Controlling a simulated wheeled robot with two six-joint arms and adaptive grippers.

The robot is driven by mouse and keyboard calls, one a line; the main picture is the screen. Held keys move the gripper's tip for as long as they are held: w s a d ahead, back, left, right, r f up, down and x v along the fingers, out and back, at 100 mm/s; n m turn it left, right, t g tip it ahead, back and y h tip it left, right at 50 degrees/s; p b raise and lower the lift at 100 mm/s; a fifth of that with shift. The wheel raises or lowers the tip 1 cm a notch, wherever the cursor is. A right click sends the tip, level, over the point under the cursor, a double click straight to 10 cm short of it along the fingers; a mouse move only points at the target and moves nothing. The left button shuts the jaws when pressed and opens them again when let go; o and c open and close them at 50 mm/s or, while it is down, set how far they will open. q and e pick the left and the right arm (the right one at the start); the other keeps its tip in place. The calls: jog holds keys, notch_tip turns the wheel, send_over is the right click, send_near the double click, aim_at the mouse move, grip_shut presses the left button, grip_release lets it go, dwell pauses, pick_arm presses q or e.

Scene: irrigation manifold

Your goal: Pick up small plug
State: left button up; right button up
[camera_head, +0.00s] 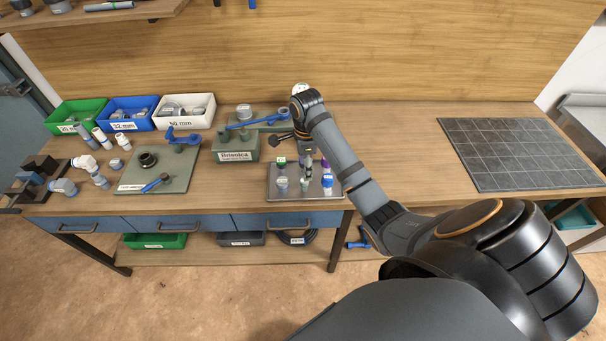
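A metal tray (272,194) stands near the front edge of the bench, with several small fittings on it. They include a green-topped piece (281,162), a blue-and-white piece (327,181), a purple-topped piece (326,163) and a grey piece (282,183). I cannot tell which is the small plug. My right arm reaches in from the right, and my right gripper (296,142) is over the back of the tray. It is dark, small and partly hidden by the forearm, so its opening and any grip are unclear. My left gripper is out of view.
Green (81,117), blue (128,113) and white (184,112) bins stand at the back left. A green-grey block (235,149) is left of the tray. A green plate (178,183) with a black ring and blue tool lies farther left. A dark grid mat (520,153) lies right; bench between is clear.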

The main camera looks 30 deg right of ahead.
aim_at(304, 182)
jog(key=shift+w+d+r+m, duration=0.4)
jog(key=shift+m, duration=0.2)
notch_tip(304, 182, down, 5)
jog(key=b, duration=0.5)
jog(key=shift+a, duration=0.1)
jog(key=shift+f+b, duration=0.3)
jog(key=shift+b, duration=0.05)
notch_tip(304, 182, down, 5)
jog(key=b, duration=0.4)
jog(key=shift+w+a, duration=0.1)
jog(key=shift+w, duration=0.05)
jog(key=shift+r, duration=0.1)
jog(key=c, duration=0.9)
